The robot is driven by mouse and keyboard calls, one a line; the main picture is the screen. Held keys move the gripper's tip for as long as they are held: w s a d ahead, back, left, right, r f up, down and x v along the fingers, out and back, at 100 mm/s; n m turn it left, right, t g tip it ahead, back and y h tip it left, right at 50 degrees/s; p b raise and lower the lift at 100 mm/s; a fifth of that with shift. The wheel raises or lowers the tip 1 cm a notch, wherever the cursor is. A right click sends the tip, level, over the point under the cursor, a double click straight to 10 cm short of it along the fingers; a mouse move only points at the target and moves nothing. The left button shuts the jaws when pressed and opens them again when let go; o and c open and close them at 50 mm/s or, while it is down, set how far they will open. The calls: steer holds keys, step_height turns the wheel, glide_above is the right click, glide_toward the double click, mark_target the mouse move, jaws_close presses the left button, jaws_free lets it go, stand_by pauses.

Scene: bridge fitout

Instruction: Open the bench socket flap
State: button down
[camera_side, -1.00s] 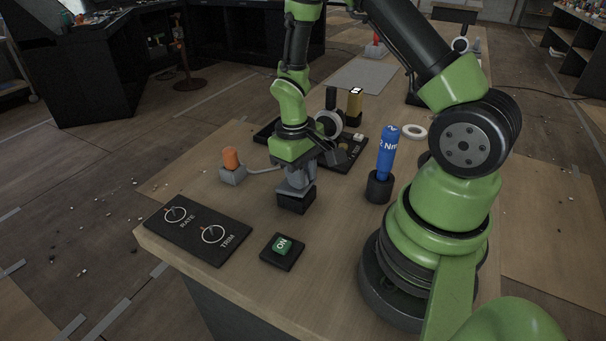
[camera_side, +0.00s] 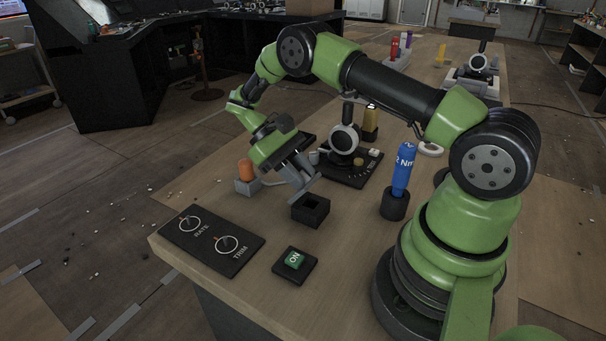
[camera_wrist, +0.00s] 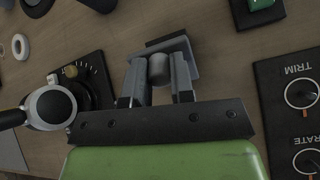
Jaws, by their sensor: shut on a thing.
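The bench socket (camera_side: 310,211) is a small black box on the wooden bench, with a dark square opening in its top. Its flap (camera_side: 308,184) is a grey plate, raised and tilted above the far left side of the box. My gripper (camera_side: 298,172) leans over at a slant and is shut on the flap's grey round knob. In the wrist view, the knob (camera_wrist: 158,69) sits between the two fingers of my gripper (camera_wrist: 157,82). The flap plate (camera_wrist: 188,57) lies behind it, and part of the black socket (camera_wrist: 166,40) shows beyond. The hinge is hard to make out.
A RATE and TRIM dial panel (camera_side: 209,246) and a green ON button (camera_side: 294,260) stand nearer the front. A blue driver (camera_side: 403,168) stands right. An orange-topped grey block (camera_side: 246,172) stands close left of my gripper; a black dial panel (camera_side: 350,170) lies behind.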

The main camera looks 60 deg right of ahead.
steer(key=shift+w+g, duration=0.25)
steer(key=shift+g, duration=0.25)
steer(key=c, duration=1)
jaws_free()
steer(key=shift+r, duration=0.1)
step_height(320, 180, up, 10)
steer(key=shift+f, duration=0.1)
